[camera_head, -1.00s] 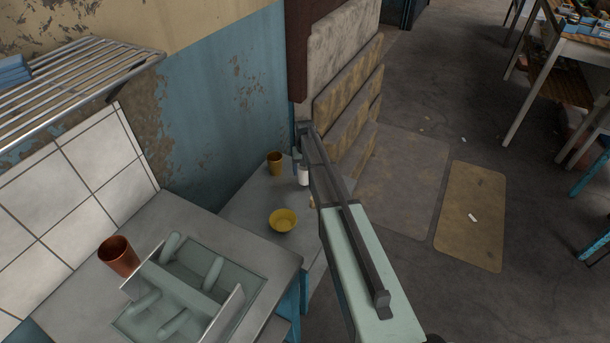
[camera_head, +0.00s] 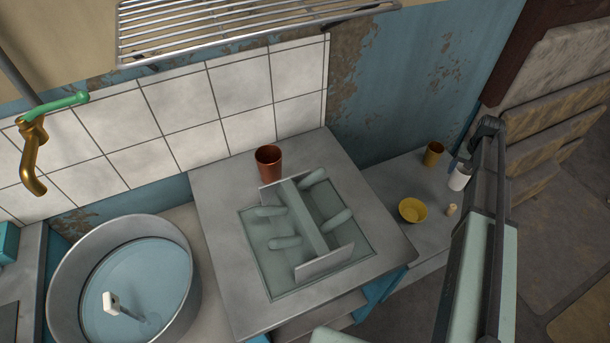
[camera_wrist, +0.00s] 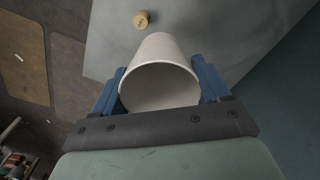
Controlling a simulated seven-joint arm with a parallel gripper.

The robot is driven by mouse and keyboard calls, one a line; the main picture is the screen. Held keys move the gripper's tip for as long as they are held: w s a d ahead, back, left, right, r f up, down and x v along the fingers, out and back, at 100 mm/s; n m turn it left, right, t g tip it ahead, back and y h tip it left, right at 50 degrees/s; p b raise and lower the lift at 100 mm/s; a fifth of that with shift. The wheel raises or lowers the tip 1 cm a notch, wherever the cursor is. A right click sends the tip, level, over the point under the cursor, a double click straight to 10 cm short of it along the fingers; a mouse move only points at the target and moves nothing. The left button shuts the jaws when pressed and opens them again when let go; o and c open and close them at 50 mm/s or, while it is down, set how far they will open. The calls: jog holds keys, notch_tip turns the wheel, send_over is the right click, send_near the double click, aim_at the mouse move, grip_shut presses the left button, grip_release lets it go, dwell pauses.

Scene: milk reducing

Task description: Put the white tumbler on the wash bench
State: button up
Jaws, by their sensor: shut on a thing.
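The white tumbler (camera_head: 459,181) is at the right in the head view, over or on the low grey side table (camera_head: 437,232); I cannot tell whether it touches the top. In the wrist view the tumbler (camera_wrist: 160,80) sits between the two blue fingers of my gripper (camera_wrist: 158,72), its wide mouth toward the camera. My gripper is shut on it. In the head view my arm hides part of the gripper. A grey bench (camera_head: 215,205) with a slotted rack (camera_head: 315,222) and a copper cup (camera_head: 268,163) stands left of the side table.
A round metal basin (camera_head: 62,262) of water is at far left, below a brass tap (camera_head: 33,160). A wire shelf (camera_head: 200,35) hangs above. The bench's left strip is bare.

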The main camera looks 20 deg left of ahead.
jog(key=s+a+r+n, duration=0.1)
jog(key=s+a+r, duration=0.45)
jog(key=s, duration=0.25)
jog(key=s+a+r+n, duration=0.2)
jog(key=s+a+r, duration=0.3)
jog(key=s, duration=0.4)
jog(key=s+a+r+n, duration=0.2)
jog(key=a+r+n, duration=0.25)
jog(key=a, duration=0.75)
jog(key=s+a+r+n, duration=0.1)
jog(key=a+r+n, duration=0.4)
jog(key=a, duration=0.7)
jog(key=s+a+r+n, duration=0.25)
jog(key=a+r, duration=0.35)
jog(key=a, duration=0.6)
jog(key=shift+w+f, duration=0.2)
jog(key=shift+f, duration=1.3)
jog(key=shift+w+f, duration=0.15)
jog(key=shift+f, duration=1.4)
jog(key=shift+w+f, duration=0.2)
jog(key=shift+f, duration=1.3)
jog(key=shift+f, duration=0.15)
jog(key=o, duration=1.1)
